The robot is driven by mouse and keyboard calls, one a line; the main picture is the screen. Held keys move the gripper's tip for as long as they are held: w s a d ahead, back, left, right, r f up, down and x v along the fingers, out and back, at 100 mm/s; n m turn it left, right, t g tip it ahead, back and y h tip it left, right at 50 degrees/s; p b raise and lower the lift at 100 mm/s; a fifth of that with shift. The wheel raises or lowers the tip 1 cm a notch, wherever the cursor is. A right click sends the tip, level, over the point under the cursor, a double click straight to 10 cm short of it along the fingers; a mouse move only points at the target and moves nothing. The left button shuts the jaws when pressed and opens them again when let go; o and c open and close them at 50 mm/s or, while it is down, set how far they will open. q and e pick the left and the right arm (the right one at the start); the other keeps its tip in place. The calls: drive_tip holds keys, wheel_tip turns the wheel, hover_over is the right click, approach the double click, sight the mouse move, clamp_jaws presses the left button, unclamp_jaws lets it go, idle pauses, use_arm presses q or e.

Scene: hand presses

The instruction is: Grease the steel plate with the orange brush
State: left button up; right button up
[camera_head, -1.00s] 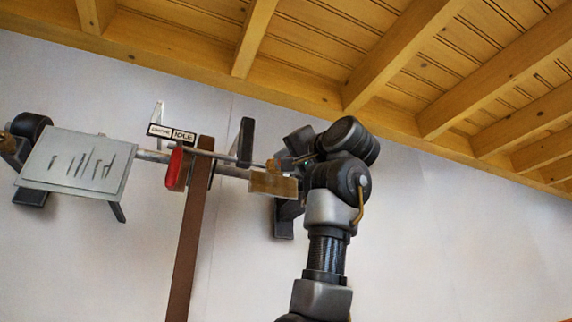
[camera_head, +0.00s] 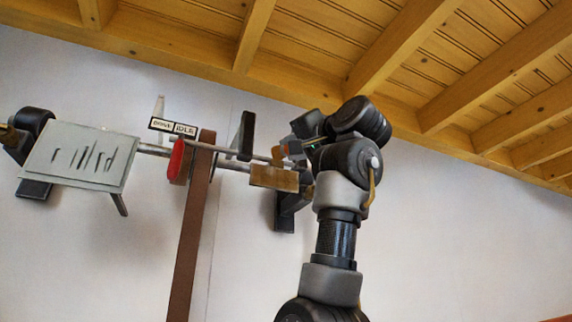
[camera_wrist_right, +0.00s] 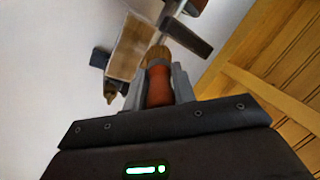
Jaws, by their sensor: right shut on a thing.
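My right gripper (camera_wrist_right: 159,88) is shut on the orange brush (camera_wrist_right: 159,84). In the right wrist view its orange handle sits between the fingers and its brown bristles point away from the wrist. In the head view my right gripper (camera_head: 283,154) is at the right end of the press, just above a tan block; the brush is small there and partly hidden. A light grey plate (camera_head: 112,172) with dark streaks, which looks like the steel plate, is at the far left, well apart from the gripper. My left gripper is not in view.
The tan block (camera_head: 273,178) is close to the brush, and shows in the right wrist view (camera_wrist_right: 131,47).

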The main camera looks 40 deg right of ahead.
drive_tip(key=shift+s, duration=0.1)
drive_tip(key=w+d+p, duration=0.2)
drive_tip(key=w, duration=0.5)
drive_tip(key=shift+w+d+p, duration=0.15)
drive_tip(key=shift+d+p, duration=0.05)
drive_tip(key=shift+p, duration=0.1)
drive_tip(key=shift+w+d+p, duration=0.25)
drive_tip(key=shift+w+p, duration=0.05)
drive_tip(key=shift+w, duration=0.35)
idle(0.9)
drive_tip(key=shift+s+d, duration=0.25)
drive_tip(key=shift+d, duration=0.4)
drive_tip(key=shift+s+d, duration=0.25)
drive_tip(key=shift+d, duration=0.4)
drive_tip(key=shift+s+d, duration=0.25)
drive_tip(key=shift+d, duration=0.4)
drive_tip(key=shift+w+a, duration=0.1)
drive_tip(key=shift+a, duration=0.05)
drive_tip(key=a, duration=0.2)
drive_tip(key=w+a, duration=0.1)
drive_tip(key=shift+w+a, duration=0.15)
drive_tip(key=shift+a, duration=0.25)
